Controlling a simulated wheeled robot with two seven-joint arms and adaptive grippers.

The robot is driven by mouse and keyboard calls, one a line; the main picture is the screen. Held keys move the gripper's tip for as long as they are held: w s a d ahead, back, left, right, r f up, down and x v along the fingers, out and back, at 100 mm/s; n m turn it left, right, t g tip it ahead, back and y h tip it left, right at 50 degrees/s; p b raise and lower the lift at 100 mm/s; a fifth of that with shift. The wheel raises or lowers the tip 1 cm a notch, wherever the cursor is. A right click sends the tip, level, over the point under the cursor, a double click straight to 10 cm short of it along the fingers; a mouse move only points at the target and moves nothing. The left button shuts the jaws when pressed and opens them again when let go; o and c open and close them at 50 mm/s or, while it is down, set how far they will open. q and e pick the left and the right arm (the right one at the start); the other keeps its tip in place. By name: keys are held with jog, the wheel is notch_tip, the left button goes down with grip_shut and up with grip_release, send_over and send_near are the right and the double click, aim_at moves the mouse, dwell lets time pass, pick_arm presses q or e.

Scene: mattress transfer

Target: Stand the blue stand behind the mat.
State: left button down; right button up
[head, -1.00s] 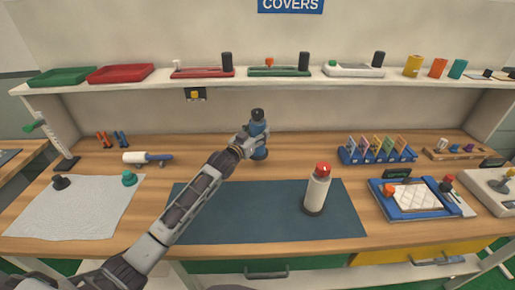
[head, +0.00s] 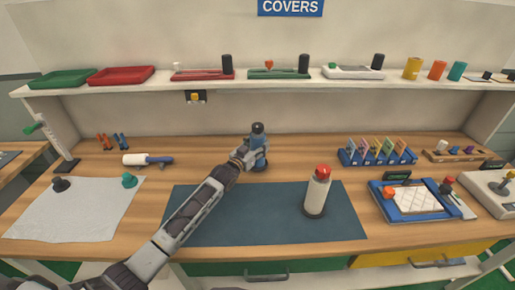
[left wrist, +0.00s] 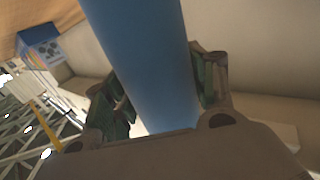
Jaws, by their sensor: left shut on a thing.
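The blue stand (head: 260,146), with a dark top, is upright behind the far edge of the dark blue mat (head: 240,222), near the mat's middle. My left gripper (head: 249,157) is shut on the stand's shaft from the left. In the left wrist view the blue shaft (left wrist: 150,60) runs between the two fingers. The stand's base is at or just above the wooden table; I cannot tell if it touches. My right gripper is not in view.
A white bottle with a red cap (head: 317,192) stands on the mat's right part. A blue rack (head: 377,156) with coloured pieces is to the right of the stand. A white-and-blue roller (head: 146,160) lies to the left. The table around the stand is clear.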

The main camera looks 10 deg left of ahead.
pick_arm(q)
jog(key=shift+f, duration=0.55)
jog(key=shift+f, duration=0.15)
jog(key=c, duration=0.5)
grip_release()
jog(key=shift+f, duration=0.15)
jog(key=v, duration=1.2)
dwell(0.6)
